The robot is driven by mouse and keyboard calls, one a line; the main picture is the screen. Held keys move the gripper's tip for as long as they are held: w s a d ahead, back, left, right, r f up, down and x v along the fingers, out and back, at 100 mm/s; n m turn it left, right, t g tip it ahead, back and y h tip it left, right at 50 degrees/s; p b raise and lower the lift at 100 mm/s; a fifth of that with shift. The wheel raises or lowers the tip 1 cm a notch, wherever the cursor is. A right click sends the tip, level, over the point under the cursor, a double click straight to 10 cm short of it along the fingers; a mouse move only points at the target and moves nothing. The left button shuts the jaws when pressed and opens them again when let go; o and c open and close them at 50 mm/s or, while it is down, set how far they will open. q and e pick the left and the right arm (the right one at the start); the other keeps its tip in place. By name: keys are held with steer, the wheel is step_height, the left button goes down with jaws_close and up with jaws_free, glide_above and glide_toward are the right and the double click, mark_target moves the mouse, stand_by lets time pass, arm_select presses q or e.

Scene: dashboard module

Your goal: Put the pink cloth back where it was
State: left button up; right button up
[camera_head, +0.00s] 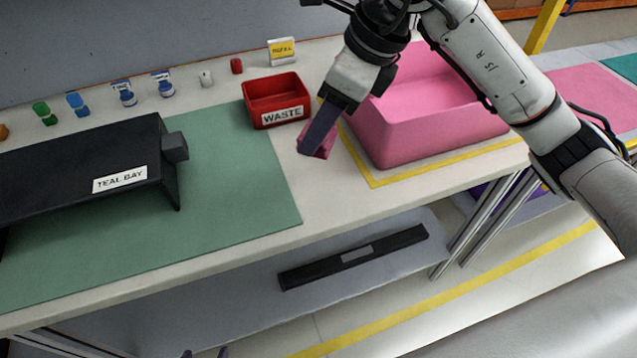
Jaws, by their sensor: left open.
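The small crumpled pink cloth (327,145) is on or just above the bare pale table, between the red WASTE bin and the pink bin. My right gripper (314,146), on the arm from the right, points down at the cloth. One finger covers part of the cloth, and pink shows on both sides of it. The other finger is hidden, so I cannot tell whether the jaws are closed on the cloth. My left gripper (204,354) shows only as two separated fingertips at the bottom edge; it is open with nothing visible between the tips.
The red WASTE bin (275,87) stands left of the cloth, the large pink bin (440,136) right, inside yellow tape. A black TEAL BAY box (60,160) sits on the green mat (235,200). Several small bottles and blocks line the back. A black bar (310,272) lies on the lower shelf.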

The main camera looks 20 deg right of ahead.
steer(key=shift+w+f+m, duration=0.1)
steer(key=shift+f+m, duration=0.15)
steer(key=shift+m, duration=0.05)
step_height(320, 180, down, 5)
steer(key=shift+d+f, duration=0.1)
steer(key=shift+f, duration=2.15)
steer(key=o, duration=0.5)
steer(key=shift+f, duration=0.15)
steer(key=o, duration=0.4)
steer(key=shift+o, duration=0.2)
